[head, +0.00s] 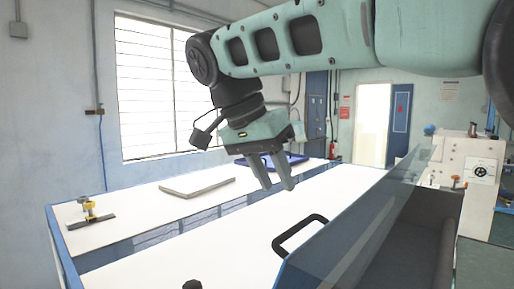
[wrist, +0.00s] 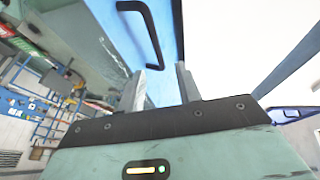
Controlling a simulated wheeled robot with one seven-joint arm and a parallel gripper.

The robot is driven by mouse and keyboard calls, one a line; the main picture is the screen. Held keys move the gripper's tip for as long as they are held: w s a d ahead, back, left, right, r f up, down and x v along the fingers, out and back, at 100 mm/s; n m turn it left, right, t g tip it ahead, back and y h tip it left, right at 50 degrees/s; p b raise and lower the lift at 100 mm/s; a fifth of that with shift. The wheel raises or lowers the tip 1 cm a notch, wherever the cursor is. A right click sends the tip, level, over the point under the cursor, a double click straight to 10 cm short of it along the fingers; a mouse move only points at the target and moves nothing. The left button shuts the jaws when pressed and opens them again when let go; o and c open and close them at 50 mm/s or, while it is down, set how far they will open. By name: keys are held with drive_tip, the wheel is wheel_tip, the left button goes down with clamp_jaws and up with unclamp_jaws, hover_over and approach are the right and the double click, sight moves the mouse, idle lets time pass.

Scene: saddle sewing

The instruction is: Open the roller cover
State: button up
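The roller cover (head: 345,228) is a see-through blue panel at the lower right of the head view, along the edge of the white table. A black bar handle (head: 291,236) sticks out from its table side. In the wrist view the cover (wrist: 115,28) and its handle (wrist: 152,35) show at the top, beyond the fingertips. My gripper (head: 277,187) points down above the white table, up and left of the handle and apart from it. Its two fingers are spread with nothing between them; they also show in the wrist view (wrist: 160,88).
The tabletop between gripper and handle is clear.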

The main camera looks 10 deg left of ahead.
drive_tip(key=v, duration=0.7)
drive_tip(key=shift+p, duration=0.45)
drive_tip(key=shift+s+a, duration=0.1)
